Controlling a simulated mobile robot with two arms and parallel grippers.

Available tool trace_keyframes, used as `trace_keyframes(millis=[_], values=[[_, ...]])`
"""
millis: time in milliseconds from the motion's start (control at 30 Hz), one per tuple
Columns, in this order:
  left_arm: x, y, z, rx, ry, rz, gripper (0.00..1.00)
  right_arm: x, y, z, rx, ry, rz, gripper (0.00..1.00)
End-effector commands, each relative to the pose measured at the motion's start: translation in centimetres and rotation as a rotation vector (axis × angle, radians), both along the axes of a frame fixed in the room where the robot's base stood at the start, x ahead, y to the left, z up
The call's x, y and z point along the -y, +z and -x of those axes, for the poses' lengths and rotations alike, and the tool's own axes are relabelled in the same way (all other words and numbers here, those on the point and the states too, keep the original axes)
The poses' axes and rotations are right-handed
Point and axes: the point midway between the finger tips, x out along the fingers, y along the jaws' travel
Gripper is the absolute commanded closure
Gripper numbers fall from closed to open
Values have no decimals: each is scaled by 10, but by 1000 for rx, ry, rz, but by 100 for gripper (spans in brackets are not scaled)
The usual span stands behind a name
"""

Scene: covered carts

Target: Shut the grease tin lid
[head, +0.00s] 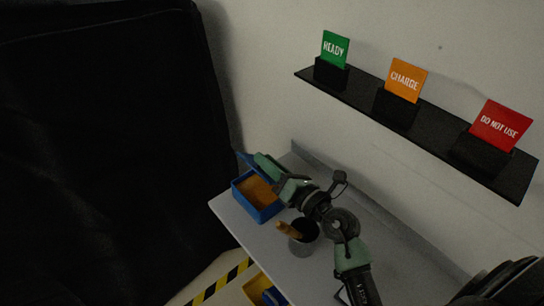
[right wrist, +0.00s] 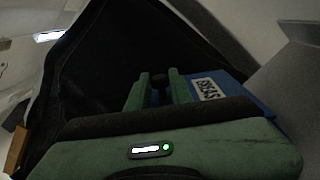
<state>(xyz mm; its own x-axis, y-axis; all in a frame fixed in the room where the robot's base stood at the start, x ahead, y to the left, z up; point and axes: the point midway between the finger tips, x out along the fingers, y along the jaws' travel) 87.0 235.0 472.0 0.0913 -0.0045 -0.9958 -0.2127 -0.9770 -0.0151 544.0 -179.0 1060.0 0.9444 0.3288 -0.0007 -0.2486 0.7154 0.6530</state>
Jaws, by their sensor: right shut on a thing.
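The grease tin (head: 262,214) is a blue box on the grey bench, open at the top with brown grease inside. Its blue lid (head: 243,157) stands raised at the tin's back edge; the lid also shows in the right wrist view (right wrist: 233,90) with a white label. My right gripper (head: 262,159) is at the raised lid. In the right wrist view its green fingers (right wrist: 159,84) are on either side of a small dark knob (right wrist: 158,79) and shut on it. The gripper and wrist hide part of the lid. My left gripper is not in view.
A dark grey cup (head: 302,246) with a brown-handled tool (head: 288,230) stands on the bench under my right arm. A black shelf (head: 430,127) with READY, CHARGE and DO NOT USE cards is on the wall. A black cover (head: 110,150) fills the left.

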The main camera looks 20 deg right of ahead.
Motion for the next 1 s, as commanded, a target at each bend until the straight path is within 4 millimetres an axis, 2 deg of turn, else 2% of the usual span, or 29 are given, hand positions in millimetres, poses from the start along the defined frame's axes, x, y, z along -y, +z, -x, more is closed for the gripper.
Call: trace_keyframes(millis=[533, 567, 600, 633, 1000], values=[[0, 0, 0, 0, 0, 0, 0, -3, -3, 1, 8, 0, 31, 100], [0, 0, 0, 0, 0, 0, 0, -3, -3, 1, 8, 0, 31, 76], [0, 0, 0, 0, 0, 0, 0, -3, -3, 1, 8, 0, 31, 65], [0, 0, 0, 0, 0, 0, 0, -3, -3, 1, 8, 0, 31, 58], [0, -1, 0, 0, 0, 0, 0, -1, -3, 4, 9, 0, 31, 58]])
